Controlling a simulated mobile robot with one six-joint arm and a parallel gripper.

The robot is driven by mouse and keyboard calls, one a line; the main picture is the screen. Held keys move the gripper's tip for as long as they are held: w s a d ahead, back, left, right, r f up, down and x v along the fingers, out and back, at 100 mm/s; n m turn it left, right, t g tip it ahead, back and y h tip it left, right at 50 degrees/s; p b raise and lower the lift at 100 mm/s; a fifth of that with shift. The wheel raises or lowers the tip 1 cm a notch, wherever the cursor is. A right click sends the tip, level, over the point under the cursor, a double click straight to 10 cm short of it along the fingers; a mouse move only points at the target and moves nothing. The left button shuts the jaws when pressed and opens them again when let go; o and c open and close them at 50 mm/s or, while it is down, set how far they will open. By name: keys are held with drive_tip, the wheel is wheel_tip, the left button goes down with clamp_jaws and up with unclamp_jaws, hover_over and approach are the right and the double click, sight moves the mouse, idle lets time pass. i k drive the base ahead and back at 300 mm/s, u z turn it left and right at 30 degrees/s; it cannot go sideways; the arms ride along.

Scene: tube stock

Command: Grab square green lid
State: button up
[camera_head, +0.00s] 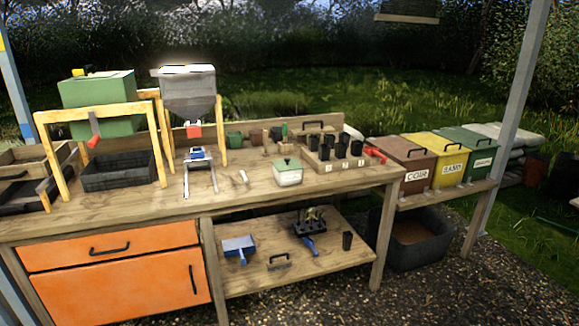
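A square green lid (287,164) with a small dark knob sits on top of a pale, labelled tub (289,178). The tub stands on the wooden workbench (255,200), right of centre and near its front edge. The lid looks level and closed on the tub. My gripper is not in view.
A pot tray (337,164) with several black pots stands right of the tub. A small pale tool (243,177) lies left of it. A grey hopper (188,88) and a green box (100,104) stand on frames at left. Bins, including a brown one (402,158), are at right.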

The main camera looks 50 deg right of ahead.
sight(287, 164)
drive_tip(key=u, duration=0.05)
drive_tip(key=i, duration=0.95)
drive_tip(key=z, duration=0.05)
